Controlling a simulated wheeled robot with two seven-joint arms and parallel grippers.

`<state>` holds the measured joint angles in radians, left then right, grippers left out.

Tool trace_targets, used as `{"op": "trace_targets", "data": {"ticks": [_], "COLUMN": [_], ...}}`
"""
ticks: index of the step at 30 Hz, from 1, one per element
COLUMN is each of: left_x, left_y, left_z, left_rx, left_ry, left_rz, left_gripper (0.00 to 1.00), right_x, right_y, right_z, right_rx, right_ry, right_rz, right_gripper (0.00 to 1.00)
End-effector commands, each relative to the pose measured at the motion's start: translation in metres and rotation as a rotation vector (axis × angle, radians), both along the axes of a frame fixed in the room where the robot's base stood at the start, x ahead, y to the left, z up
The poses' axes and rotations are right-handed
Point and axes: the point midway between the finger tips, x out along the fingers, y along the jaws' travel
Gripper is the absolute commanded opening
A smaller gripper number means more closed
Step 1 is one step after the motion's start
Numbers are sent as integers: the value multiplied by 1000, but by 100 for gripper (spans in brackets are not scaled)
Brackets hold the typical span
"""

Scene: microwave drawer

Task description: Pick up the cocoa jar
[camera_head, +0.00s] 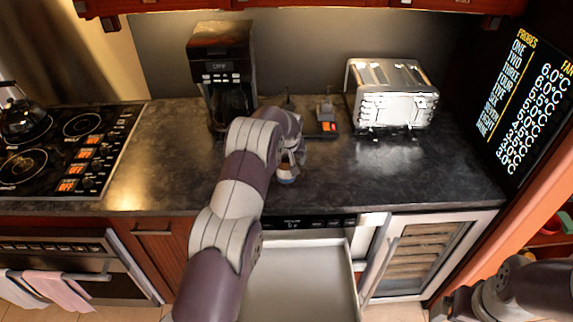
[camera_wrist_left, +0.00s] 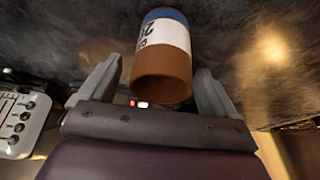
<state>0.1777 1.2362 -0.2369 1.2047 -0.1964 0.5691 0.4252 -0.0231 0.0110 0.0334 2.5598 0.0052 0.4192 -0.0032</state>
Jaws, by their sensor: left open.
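The cocoa jar (camera_head: 287,174) stands on the dark counter near its front edge in the head view, partly hidden by my left gripper. In the left wrist view the jar (camera_wrist_left: 162,75) shows a brown body, a white label with dark lettering and a blue end. My left gripper (camera_head: 291,156) is at the jar. In the wrist view its open fingers (camera_wrist_left: 158,70) lie on either side of the jar, with a gap showing on the right. My right arm shows at the lower right of the head view; its gripper is out of view.
A coffee maker (camera_head: 222,72) and a silver toaster (camera_head: 391,95) stand at the back of the counter. A small device with a red display (camera_head: 328,127) lies between them. A stove (camera_head: 65,150) is at left. An open microwave drawer (camera_head: 300,285) juts out below the counter.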

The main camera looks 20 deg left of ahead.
Motion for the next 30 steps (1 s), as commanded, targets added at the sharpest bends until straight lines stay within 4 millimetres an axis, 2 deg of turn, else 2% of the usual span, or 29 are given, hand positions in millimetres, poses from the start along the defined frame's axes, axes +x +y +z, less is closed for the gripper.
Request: {"op": "trace_targets", "data": {"ticks": [1, 3, 6, 12, 18, 26, 30], "left_x": [3, 7, 10, 10, 10, 10, 11], "left_y": [2, 4, 5, 5, 5, 5, 5], "left_z": [-2, -14, -22, -23, -23, -21, 2], "left_rx": [0, 0, 0, 0, 0, 1, 2], "left_ry": [1, 0, -2, -3, -2, -4, -7], "left_rz": [0, 0, 0, 0, 0, 0, -2], "left_gripper": [91, 91, 91, 91, 28, 28, 28], "right_x": [0, 0, 0, 0, 0, 0, 0], "right_y": [0, 0, 0, 0, 0, 0, 0], "right_z": [12, 12, 13, 12, 12, 10, -3], "right_rx": [0, 0, 0, 0, 0, 0, 0], "right_ry": [0, 0, 0, 0, 0, 0, 0], "right_rz": [0, 0, 0, 0, 0, 0, 0], "right_gripper": [90, 90, 90, 90, 90, 90, 90]}}
